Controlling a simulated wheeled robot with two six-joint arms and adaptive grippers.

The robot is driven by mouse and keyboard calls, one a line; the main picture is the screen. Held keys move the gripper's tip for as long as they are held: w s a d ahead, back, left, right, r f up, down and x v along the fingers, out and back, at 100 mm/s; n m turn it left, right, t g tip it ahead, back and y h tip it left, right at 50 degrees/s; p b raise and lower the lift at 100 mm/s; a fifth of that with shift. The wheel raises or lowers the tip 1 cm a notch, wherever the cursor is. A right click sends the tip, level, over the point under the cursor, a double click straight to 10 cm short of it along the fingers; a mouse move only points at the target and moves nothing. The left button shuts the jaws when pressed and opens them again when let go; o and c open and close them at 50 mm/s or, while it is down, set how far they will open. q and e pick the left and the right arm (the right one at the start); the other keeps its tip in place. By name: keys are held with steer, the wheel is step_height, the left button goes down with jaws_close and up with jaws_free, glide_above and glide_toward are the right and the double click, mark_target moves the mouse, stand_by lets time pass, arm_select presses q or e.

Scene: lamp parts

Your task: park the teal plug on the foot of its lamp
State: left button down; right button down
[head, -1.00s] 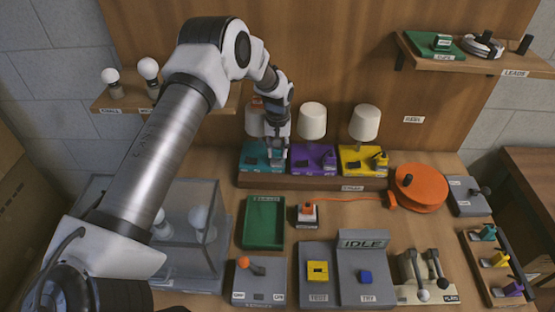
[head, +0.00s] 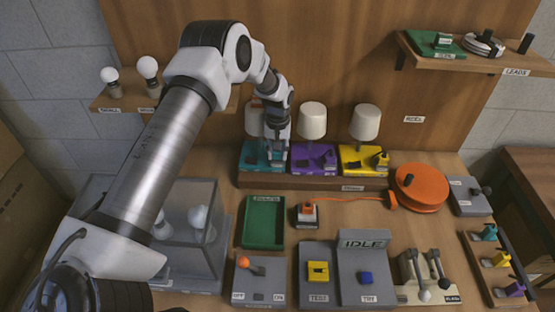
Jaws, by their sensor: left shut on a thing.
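My left gripper (head: 270,158) points down over the right part of the teal foot. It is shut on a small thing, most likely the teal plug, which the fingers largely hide. I cannot tell whether that thing touches the foot. My right gripper is not in view.
The purple foot (head: 306,157) and yellow foot (head: 352,158) stand close to the right, each with a matching plug. A green tray (head: 264,243), orange reel (head: 420,188) and clear box (head: 185,250) stand in front. A rack (head: 487,268) holds teal, yellow and purple pieces.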

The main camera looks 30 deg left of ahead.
arm_select(q)
steer(key=shift+f, duration=0.5)
stand_by(1.0)
steer(key=c, duration=0.7)
jaws_free()
steer(key=shift+c, duration=0.2)
step_height(320, 180, up, 12)
steer(key=shift+r, duration=0.1)
